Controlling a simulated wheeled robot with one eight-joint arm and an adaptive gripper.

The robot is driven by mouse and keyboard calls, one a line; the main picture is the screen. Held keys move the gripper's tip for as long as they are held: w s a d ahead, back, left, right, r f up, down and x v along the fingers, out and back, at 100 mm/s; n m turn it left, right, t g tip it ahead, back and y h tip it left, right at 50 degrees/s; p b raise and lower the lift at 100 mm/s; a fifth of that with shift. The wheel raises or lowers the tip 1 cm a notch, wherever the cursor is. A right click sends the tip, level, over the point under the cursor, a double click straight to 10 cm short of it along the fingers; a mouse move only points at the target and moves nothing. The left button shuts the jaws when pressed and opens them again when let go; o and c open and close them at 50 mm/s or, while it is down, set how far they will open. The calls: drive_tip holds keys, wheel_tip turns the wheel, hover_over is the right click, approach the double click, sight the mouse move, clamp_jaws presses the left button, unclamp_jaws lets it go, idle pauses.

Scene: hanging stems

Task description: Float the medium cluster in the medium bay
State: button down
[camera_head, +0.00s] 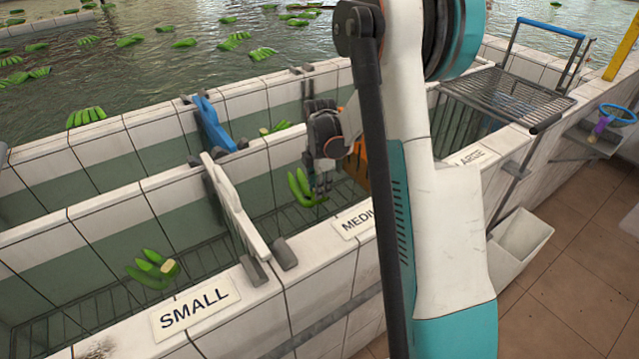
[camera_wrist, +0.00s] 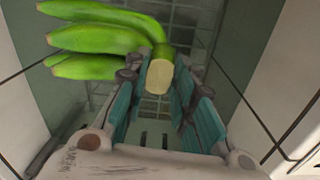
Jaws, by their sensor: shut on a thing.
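A green banana cluster (camera_head: 304,188) hangs at my gripper (camera_head: 324,182) in the head view, low inside the tiled bay behind the partly hidden MEDIUM sign (camera_head: 357,224). In the wrist view the cluster (camera_wrist: 100,38) shows several green fingers to the left, and its pale cut crown (camera_wrist: 160,77) lies between my gripper's fingers (camera_wrist: 158,92). My gripper is shut on the crown. Whether the cluster touches the water or the grid below cannot be told.
Another cluster (camera_head: 153,268) lies in the bay behind the SMALL sign (camera_head: 196,305). A white divider (camera_head: 234,207) and a blue one (camera_head: 212,123) stand across the troughs. A wire rack (camera_head: 507,97) sits at the right. Tiled walls close in on both sides of my gripper.

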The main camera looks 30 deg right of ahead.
drive_tip(key=shift+f+b, duration=1.8)
drive_tip(key=shift+f, duration=1.1)
drive_tip(key=shift+f+b, duration=0.75)
drive_tip(key=shift+f, duration=0.25)
drive_tip(key=c, duration=1.3)
unclamp_jaws()
drive_tip(key=r, duration=1.2)
drive_tip(key=shift+s+a, duration=0.1)
drive_tip(key=shift+s, duration=0.1)
wheel_tip(320, 180, up, 18)
drive_tip(key=p, duration=1.2)
drive_tip(key=shift+f, duration=0.2)
